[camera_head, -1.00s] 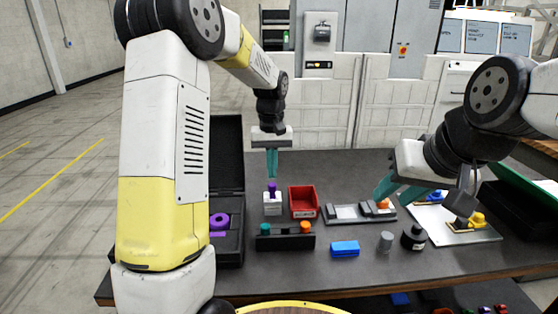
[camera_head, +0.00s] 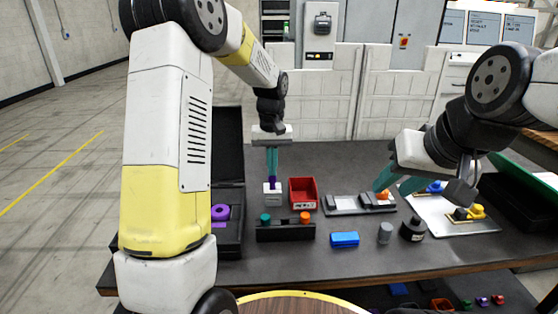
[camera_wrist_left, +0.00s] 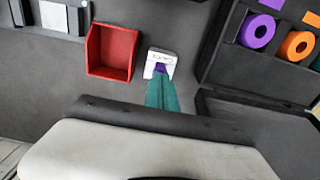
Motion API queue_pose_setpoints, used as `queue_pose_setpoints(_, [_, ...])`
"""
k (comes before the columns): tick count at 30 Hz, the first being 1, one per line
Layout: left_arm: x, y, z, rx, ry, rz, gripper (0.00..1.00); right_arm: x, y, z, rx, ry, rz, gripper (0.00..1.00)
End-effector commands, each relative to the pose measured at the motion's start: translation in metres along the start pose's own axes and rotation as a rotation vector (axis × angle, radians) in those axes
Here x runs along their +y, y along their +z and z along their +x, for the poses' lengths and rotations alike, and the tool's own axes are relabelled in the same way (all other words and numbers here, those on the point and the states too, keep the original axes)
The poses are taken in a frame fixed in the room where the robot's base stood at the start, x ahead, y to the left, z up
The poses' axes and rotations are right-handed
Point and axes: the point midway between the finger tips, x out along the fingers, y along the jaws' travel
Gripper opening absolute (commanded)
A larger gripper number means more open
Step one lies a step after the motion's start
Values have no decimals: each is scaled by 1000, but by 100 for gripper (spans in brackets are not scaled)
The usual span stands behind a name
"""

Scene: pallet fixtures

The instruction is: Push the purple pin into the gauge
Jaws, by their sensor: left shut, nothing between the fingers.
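The purple pin (camera_head: 272,181) stands upright in the white gauge block (camera_head: 272,195) on the dark table. In the left wrist view a little of the purple pin (camera_wrist_left: 160,68) shows at the top of the white gauge (camera_wrist_left: 162,56). My left gripper (camera_head: 272,174) is shut with nothing between its teal fingers, and points straight down. Its fingertips are at the pin's top and appear to touch it; they also show in the left wrist view (camera_wrist_left: 161,80). They hide part of the pin. My right gripper (camera_head: 388,186) hangs above the table at the right, its fingers apart.
A red bin (camera_head: 303,194) stands right beside the gauge. A black holder (camera_head: 286,231) with teal and orange pieces is in front. A grey fixture (camera_head: 345,206), blue block (camera_head: 344,239), grey cylinder (camera_head: 385,233) and black bottle (camera_head: 412,229) lie further right. An open case (camera_head: 229,251) is at left.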

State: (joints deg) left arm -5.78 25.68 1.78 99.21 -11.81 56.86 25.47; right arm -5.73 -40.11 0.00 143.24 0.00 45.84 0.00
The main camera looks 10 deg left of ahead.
Motion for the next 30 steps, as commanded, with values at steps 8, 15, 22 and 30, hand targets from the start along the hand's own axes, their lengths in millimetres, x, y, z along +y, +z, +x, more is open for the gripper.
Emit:
queue_pose_setpoints(8, [0, 0, 1, 0, 0, 0, 0, 0, 0, 0, 0, 0, 0, 36])
queue_pose_setpoints(15, [0, 0, 2, 0, 0, 0, 0, 0, 0, 0, 0, 0, 0, 36])
queue_pose_setpoints(22, [0, 0, 2, 0, 0, 0, 0, 0, 0, 0, 0, 0, 0, 36])
queue_pose_setpoints(30, [0, 0, -15, 2, 1, 0, 0, 0, 0, 0, 0, 0, 0, 36])
